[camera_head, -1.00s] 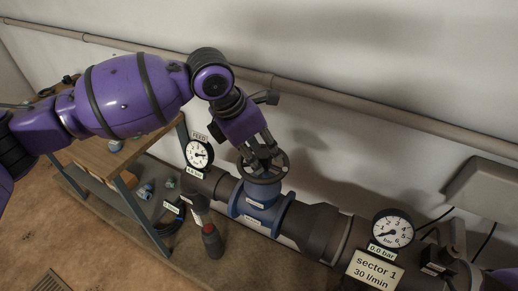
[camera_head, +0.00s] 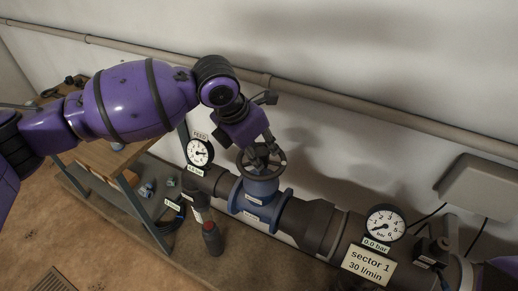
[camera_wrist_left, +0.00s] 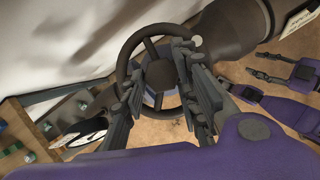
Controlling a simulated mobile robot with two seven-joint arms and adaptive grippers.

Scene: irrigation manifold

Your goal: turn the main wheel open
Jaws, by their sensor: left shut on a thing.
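The main wheel (camera_head: 246,169) is a dark spoked handwheel on top of a blue valve body (camera_head: 254,205) in the grey pipe. My left gripper (camera_head: 267,157) reaches down onto the wheel from above and is shut on it. In the left wrist view the wheel (camera_wrist_left: 124,62) shows from above, with its hub between the two fingers (camera_wrist_left: 160,78). The fingers hide part of the rim, so the exact contact cannot be told. My right gripper (camera_wrist_left: 264,64) shows at the right of the left wrist view, open and empty, away from the wheel.
A FEED gauge (camera_head: 199,152) stands left of the valve. A sector 1 gauge (camera_head: 386,223) to the right reads 0.0 bar, above a "sector 1 30 l/min" sign (camera_head: 368,265). A wooden bench (camera_head: 100,157) is at left.

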